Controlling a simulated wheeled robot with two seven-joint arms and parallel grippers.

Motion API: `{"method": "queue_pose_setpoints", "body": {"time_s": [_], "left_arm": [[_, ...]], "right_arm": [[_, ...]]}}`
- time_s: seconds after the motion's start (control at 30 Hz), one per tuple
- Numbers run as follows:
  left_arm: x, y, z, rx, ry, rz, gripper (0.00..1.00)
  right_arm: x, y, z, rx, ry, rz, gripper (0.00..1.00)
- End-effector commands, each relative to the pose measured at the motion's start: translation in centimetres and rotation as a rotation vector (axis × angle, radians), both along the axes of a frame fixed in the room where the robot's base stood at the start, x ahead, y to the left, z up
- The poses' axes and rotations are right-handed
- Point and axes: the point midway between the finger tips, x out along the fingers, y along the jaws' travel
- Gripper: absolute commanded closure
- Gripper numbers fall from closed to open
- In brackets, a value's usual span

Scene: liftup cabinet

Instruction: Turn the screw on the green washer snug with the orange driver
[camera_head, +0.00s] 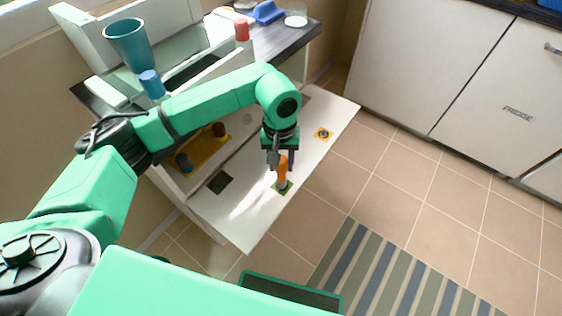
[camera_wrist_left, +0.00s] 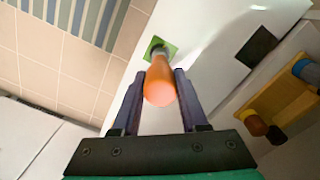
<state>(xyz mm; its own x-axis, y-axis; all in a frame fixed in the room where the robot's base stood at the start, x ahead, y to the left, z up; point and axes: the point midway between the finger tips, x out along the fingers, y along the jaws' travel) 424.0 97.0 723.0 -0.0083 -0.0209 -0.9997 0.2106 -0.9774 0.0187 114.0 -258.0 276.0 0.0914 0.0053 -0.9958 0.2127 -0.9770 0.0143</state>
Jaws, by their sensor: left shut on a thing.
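My left gripper (camera_head: 281,160) is shut on the orange driver (camera_head: 282,171) over the white board. In the left wrist view the driver (camera_wrist_left: 159,84) sits between the two fingers (camera_wrist_left: 160,92), its handle end toward the camera. Its far end is at the green washer (camera_head: 283,187), which also shows in the wrist view as a green square (camera_wrist_left: 165,47). The driver looks upright, or nearly so. The screw is hidden by the driver, and I cannot tell whether the tip touches it. My right gripper is not in view.
The white board (camera_head: 237,223) also bears a yellow-orange square (camera_head: 323,134) and a dark square (camera_head: 219,182). A yellow holder (camera_head: 207,150) with a blue-topped and a brown-topped tool stands behind. A teal cup (camera_head: 129,43) is on the cabinet.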

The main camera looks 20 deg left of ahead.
Motion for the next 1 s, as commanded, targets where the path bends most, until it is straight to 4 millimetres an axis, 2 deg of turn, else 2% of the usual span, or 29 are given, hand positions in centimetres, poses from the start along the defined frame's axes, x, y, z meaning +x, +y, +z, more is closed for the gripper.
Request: {"method": "queue_pose_setpoints", "body": {"time_s": [0.03,0.07,0.1,0.13,0.43,0.57,0.67,0.9,1.0], "left_arm": [[0.0,0.0,-0.2,0.0,-0.001,0.0,1.0],[0.0,0.0,-0.1,-0.001,-0.001,0.0,0.45],[0.0,0.0,0.0,-0.001,0.0,0.0,0.3],[0.0,0.0,0.0,0.0,0.0,0.0,0.22],[0.0,0.0,0.0,0.0,0.0,0.0,0.22],[0.1,0.0,1.3,0.0,-0.002,0.0,0.22],[0.2,0.1,3.6,-0.001,-0.005,0.0,0.22],[0.2,0.2,10.9,0.0,-0.005,0.0,0.22],[0.2,0.2,13.0,0.0,-0.004,0.0,0.22]], "right_arm": [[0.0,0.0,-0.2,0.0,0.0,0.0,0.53],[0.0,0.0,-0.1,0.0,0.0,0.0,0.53],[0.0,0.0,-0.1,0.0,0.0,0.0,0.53],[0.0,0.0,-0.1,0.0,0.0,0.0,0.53],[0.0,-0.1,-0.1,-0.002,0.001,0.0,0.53],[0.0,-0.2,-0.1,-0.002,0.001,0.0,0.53],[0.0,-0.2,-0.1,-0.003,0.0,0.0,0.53],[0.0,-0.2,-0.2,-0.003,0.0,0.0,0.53],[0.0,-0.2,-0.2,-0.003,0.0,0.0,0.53]]}}
